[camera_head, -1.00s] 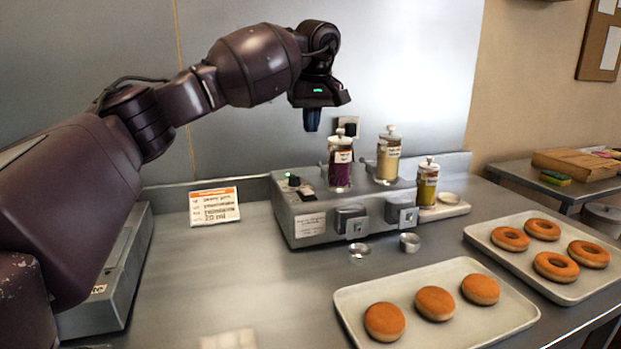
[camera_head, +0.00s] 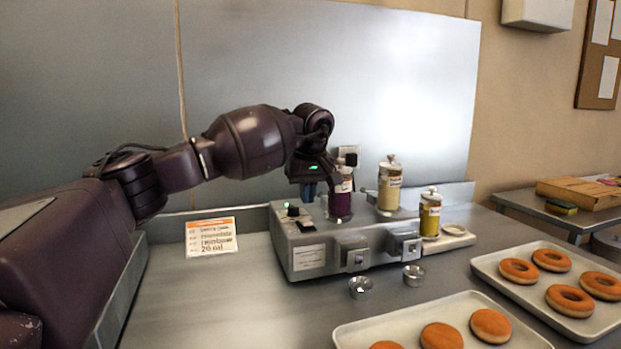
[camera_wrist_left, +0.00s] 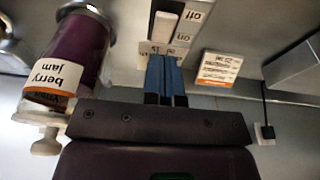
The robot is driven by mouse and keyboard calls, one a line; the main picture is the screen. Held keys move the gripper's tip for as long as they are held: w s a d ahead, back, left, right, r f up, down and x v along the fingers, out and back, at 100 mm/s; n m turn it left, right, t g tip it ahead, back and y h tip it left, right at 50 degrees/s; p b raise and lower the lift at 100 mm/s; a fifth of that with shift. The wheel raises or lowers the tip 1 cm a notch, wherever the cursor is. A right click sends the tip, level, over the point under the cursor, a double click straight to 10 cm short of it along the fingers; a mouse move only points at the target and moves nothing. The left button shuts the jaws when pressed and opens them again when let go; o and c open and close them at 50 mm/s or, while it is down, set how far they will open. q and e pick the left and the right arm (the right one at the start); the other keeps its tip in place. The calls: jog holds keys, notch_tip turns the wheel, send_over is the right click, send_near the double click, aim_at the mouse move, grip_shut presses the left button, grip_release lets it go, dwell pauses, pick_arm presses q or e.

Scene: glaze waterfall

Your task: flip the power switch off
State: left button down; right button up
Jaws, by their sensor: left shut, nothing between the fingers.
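My left gripper (camera_head: 308,192) points down over the top of the grey dispenser machine (camera_head: 308,260), its blue fingers closed together and empty. In the left wrist view the fingertips (camera_wrist_left: 165,62) are just beside a pale switch (camera_wrist_left: 165,28) with "off" and "on" labels. The fingers are at the "on" end; I cannot tell whether they touch it. My right gripper is not in view.
The berry jam jar (camera_head: 340,204) stands close to the left gripper; it also shows in the left wrist view (camera_wrist_left: 75,50). Two more jars (camera_head: 389,185) (camera_head: 430,213) stand to its right. A recipe card (camera_head: 211,238) is left of the machine. Doughnut trays (camera_head: 490,262) lie at front right.

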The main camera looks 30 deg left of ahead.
aim_at(307, 222)
pick_arm(q)
notch_tip(307, 222, down, 3)
jog(key=shift+s+d+r, duration=0.1)
jog(key=shift+d+r, duration=0.05)
jog(key=shift+s+d+f, duration=0.1)
jog(key=shift+d+f, duration=0.05)
jog(key=shift+f, duration=0.4)
jog(key=shift+s+d+t+y, duration=0.1)
jog(key=shift+s+t+y, duration=0.05)
jog(key=shift+t+y, duration=0.15)
jog(key=shift+f+p, duration=0.15)
jog(key=shift+p, duration=0.15)
jog(key=shift+f, duration=0.2)
jog(key=shift+w+a+r, duration=0.25)
jog(key=shift+w+a, duration=0.3)
